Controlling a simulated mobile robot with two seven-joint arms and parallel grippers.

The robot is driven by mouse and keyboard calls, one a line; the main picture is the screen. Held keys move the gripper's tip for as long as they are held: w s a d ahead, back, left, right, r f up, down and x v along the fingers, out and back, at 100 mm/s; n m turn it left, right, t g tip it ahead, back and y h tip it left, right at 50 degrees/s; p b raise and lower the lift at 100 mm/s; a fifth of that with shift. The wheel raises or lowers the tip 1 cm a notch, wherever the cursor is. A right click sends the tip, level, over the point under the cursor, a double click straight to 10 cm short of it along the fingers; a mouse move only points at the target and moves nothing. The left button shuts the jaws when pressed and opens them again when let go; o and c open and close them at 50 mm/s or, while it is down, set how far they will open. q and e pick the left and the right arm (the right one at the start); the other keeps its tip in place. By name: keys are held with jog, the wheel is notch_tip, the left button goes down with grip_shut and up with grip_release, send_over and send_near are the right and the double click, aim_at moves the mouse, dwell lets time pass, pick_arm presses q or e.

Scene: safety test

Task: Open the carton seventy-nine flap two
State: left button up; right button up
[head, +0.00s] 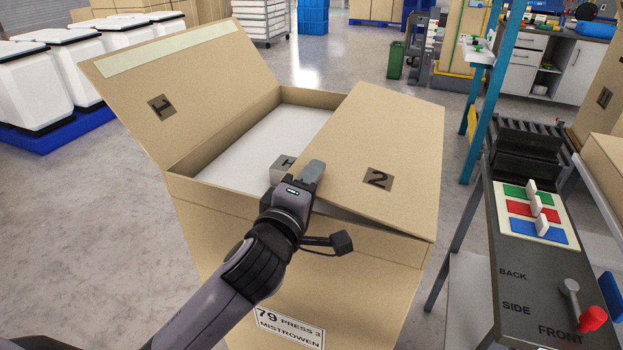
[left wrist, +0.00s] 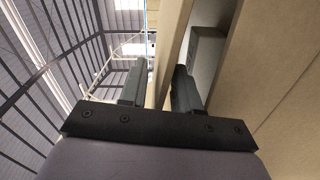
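The carton (head: 205,215) stands in front of me, with a label reading 79 on its front. Flap one (head: 200,85), marked 1, is swung up and out to the left. Flap two (head: 385,130), marked 2, lies over the right part of the opening, with a narrow dark gap under its front edge. My left gripper (head: 305,178) is at the front left corner of flap two. In the left wrist view its fingers (left wrist: 158,88) are apart, with a cardboard edge running between them; I cannot tell whether they touch it. My right gripper is not in view.
A bench (head: 530,280) with coloured switches and a red-knobbed lever stands close on the right. White bins (head: 100,60) on a blue base stand at the left. A white panel (head: 265,145) shows inside the carton. Grey floor is free between carton and bench.

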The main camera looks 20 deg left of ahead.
pick_arm(q)
grip_shut()
dwell(1.4)
